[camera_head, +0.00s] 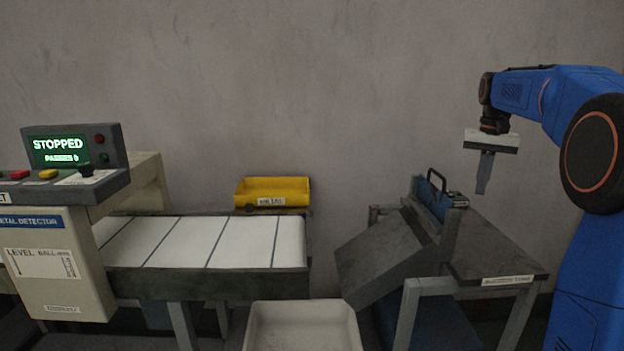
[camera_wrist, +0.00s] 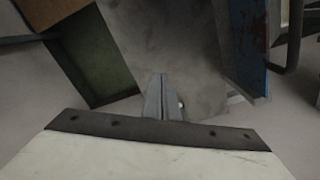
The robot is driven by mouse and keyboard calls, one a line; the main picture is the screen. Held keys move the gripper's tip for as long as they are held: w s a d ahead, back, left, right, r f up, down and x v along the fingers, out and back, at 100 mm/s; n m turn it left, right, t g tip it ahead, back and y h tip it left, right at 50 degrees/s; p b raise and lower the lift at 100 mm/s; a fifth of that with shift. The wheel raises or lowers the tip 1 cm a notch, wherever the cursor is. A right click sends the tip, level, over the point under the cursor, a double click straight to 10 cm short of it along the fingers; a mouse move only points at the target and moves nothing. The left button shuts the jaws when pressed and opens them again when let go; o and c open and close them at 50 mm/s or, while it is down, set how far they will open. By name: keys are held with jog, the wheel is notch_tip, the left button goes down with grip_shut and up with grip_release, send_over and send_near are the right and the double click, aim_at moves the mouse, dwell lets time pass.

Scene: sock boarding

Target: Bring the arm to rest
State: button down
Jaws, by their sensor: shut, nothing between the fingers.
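My gripper (camera_head: 483,188) hangs from my blue arm at the right of the head view, pointing down. Its fingers are together and hold nothing. It is above the dark-topped stand at the right, apart from its surface. In the wrist view the closed fingers (camera_wrist: 161,82) reach out past the pale gripper body, over a grey surface below, with nothing between them.
A blue block with a black handle (camera_head: 437,200) stands by the stand's dark top (camera_head: 490,257). A sloped grey chute (camera_head: 385,258) leads down left towards a white bin (camera_head: 303,325). A white conveyor (camera_head: 205,242), yellow tray (camera_head: 272,190) and control panel reading STOPPED (camera_head: 73,147) are further left.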

jog(key=s+a+f+n+t, duration=0.1)
jog(key=s+a+f, duration=0.1)
jog(key=s+a, duration=0.6)
jog(key=s+a+f+n+t, duration=0.15)
jog(key=s+a, duration=0.25)
jog(key=s, duration=0.8)
jog(key=s+a+f+n+t, duration=0.1)
jog(key=s+a+f, duration=0.2)
jog(key=s+f, duration=0.4)
jog(key=s+a+f+n+t, duration=0.1)
jog(key=s+a+f+n, duration=0.1)
jog(key=s+f, duration=0.5)
jog(key=s, duration=0.5)
jog(key=shift+a+f, duration=0.3)
jog(key=shift+a, duration=0.1)
